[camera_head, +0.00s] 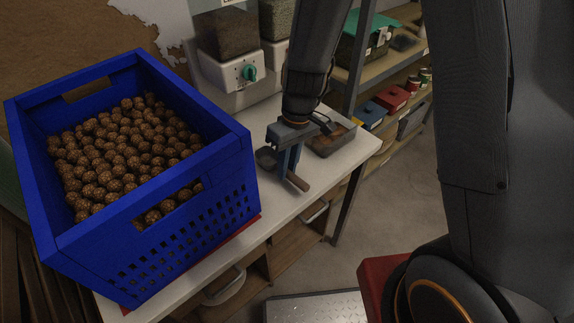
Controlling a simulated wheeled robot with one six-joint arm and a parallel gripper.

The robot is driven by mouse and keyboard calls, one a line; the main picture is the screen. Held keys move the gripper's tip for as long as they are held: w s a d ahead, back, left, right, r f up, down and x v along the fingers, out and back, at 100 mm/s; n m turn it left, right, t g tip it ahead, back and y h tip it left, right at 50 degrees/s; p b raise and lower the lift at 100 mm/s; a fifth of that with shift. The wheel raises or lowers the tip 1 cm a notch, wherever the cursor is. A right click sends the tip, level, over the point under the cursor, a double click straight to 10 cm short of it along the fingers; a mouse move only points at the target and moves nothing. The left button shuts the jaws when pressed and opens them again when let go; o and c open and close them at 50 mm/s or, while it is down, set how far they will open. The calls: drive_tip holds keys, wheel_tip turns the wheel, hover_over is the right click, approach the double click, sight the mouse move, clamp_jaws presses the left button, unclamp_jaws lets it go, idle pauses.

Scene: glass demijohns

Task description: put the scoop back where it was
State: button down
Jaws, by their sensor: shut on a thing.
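My gripper (289,170) hangs over the white worktop (283,204), to the right of the blue crate. It is shut on the scoop, whose brown handle (299,182) sticks out to the lower right of the fingers. A dark part that looks like the scoop's bowl (265,158) shows to the left of the fingers. The fingers hide the middle of the scoop. I cannot tell whether the scoop touches the worktop.
A large blue crate (207,211) full of brown balls fills the left of the worktop. A shallow metal tray (331,145) with brown contents lies right of my gripper. Behind stand dispensers, one with a green knob (249,73). Shelves (399,110) with small boxes are at the right.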

drive_tip(key=shift+f, duration=0.15)
drive_tip(key=c, duration=2.1)
unclamp_jaws()
drive_tip(key=shift+f, duration=0.1)
drive_tip(key=o, duration=0.5)
drive_tip(key=shift+c, duration=0.2)
wheel_tip(320, 180, up, 12)
drive_tip(key=d+b, duration=0.2)
drive_tip(key=s+d+m+t, duration=0.1)
drive_tip(key=s+d+m, duration=0.2)
drive_tip(key=d, duration=0.3)
drive_tip(key=s+d+f+m+t+h, duration=0.1)
drive_tip(key=s+d+m, duration=0.3)
drive_tip(key=d, duration=0.2)
drive_tip(key=shift+s+d+f+h, duration=0.15)
drive_tip(key=shift+s+d+h, duration=0.05)
drive_tip(key=shift+d+h, duration=0.1)
